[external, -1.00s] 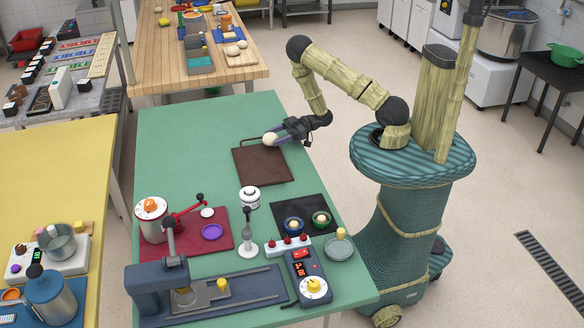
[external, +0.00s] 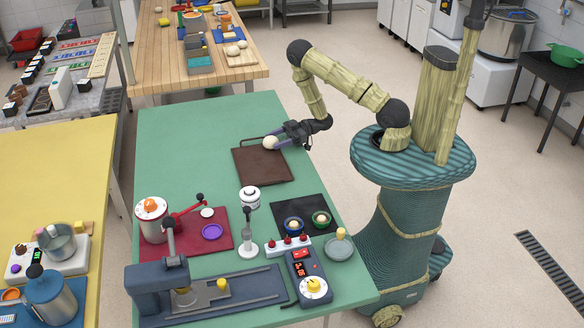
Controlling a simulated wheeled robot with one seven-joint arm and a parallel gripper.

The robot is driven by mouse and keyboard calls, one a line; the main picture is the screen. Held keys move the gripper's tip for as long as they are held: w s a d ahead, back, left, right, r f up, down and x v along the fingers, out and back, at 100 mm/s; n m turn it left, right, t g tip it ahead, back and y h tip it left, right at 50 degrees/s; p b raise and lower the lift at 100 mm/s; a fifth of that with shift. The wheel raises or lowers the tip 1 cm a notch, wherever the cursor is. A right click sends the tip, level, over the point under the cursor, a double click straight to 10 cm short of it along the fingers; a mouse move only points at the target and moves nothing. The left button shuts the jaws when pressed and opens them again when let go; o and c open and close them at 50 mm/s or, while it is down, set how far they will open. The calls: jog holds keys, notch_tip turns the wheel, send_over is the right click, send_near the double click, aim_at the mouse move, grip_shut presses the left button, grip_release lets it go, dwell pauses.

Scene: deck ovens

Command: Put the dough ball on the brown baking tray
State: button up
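The pale round dough ball (external: 270,143) is at the far edge of the brown baking tray (external: 263,167), by its wire handle. From this angle I cannot tell whether it rests on the tray or is just above it. My gripper (external: 279,138) reaches in from the right. Its fingertips are right at the ball, one finger on the ball's near right side. The picture is too small to show whether the fingers press on the ball or stand apart from it.
The brown tray lies on a green table (external: 180,130) with free room to its left. In front stand a black mat (external: 287,208) with two small bowls, a white stand (external: 249,225), a red mat (external: 185,240) and a blue-grey press (external: 158,285).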

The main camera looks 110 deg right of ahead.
jog(key=o, duration=0.3)
jog(key=shift+s+f, duration=0.2)
jog(key=shift+f, duration=0.3)
jog(key=shift+d+r+p, duration=0.1)
jog(key=shift+r+p, duration=0.55)
jog(key=shift+r, duration=0.05)
jog(key=b+v, duration=0.2)
jog(key=v, duration=0.9)
jog(key=shift+s+r, duration=0.2)
jog(key=shift+s, duration=0.15)
jog(key=shift+w, duration=0.1)
